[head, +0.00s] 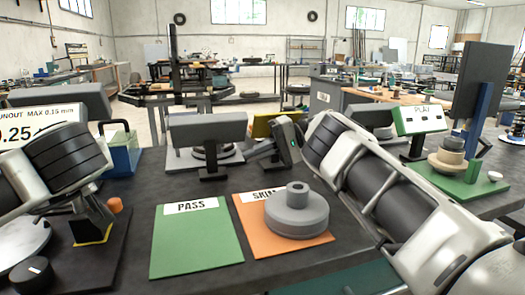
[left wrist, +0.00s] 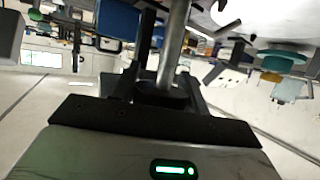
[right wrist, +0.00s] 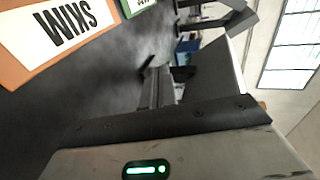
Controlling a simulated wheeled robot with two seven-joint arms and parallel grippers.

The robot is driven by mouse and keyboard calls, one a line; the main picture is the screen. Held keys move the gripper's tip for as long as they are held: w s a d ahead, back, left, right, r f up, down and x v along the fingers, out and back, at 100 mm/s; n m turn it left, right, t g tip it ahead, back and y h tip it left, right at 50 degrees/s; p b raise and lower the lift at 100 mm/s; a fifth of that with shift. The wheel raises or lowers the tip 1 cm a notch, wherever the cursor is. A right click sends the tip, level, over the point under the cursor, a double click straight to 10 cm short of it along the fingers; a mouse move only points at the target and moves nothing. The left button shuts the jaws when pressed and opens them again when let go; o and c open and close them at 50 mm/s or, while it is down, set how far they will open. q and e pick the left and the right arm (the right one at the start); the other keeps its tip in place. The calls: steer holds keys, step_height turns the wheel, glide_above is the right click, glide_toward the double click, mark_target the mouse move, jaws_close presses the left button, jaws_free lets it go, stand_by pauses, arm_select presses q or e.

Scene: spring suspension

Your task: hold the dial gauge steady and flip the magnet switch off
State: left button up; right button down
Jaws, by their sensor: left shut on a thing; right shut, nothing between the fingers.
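My left gripper (head: 98,218) is at the left of the head view, low over a dark plate with a yellow edge (head: 92,236). In the left wrist view its fingers (left wrist: 160,92) are shut on a silver rod (left wrist: 175,45). I cannot make out the dial gauge's face. An orange knob (head: 115,205) shows beside this gripper, and a black knob with a white mark (head: 36,270) is at the lower left; I cannot tell whether either is the magnet switch. My right gripper (head: 255,155) is shut and empty, above the far part of the bench.
A green PASS mat (head: 195,245) and an orange SKIM mat (head: 245,215) lie on the dark bench. A grey stepped disc (head: 297,215) sits on the SKIM mat. A dark monitor-like block on a stand (head: 208,127) and a yellow box (head: 272,122) stand behind.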

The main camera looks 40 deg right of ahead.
steer(key=shift+s+d+r+m+t+h, duration=0.15)
steer(key=shift+s+d+t+h, duration=0.1)
steer(key=shift+d, duration=0.6)
steer(key=shift+s+d+r+m+t+h, duration=0.1)
steer(key=shift+s+d+m+t+h, duration=0.1)
steer(key=shift+d, duration=0.6)
arm_select(q)
steer(key=o, duration=1.3)
steer(key=shift+s+r, duration=0.1)
